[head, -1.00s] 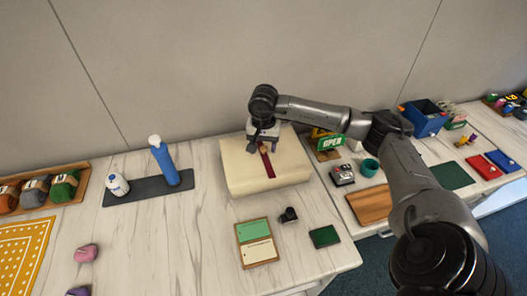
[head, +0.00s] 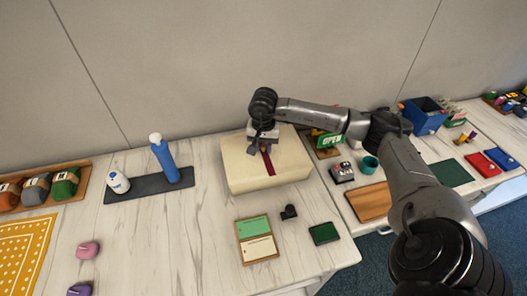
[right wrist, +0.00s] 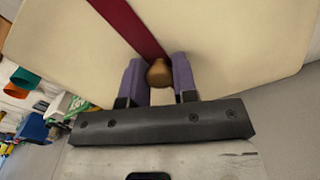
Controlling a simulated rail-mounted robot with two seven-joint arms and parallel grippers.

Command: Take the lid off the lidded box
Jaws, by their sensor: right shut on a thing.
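The lidded box (head: 235,172) is cream-coloured with a dark red stripe across its top, and stands on the white table. Its lid (right wrist: 220,45) fills much of the right wrist view, with a round brown knob (right wrist: 159,73) on the stripe. My right gripper (head: 262,146) is over the top of the box. In the right wrist view its purple-padded fingers (right wrist: 159,78) are shut on the knob, one on each side. The lid looks seated on the box; I see no gap between them. My left gripper is not in view.
A blue bottle (head: 165,158) and a white bottle (head: 118,182) are on a dark mat left of the box. In front lie a green-and-cream card board (head: 257,248), a small black object (head: 289,212) and a dark green pad (head: 324,233).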

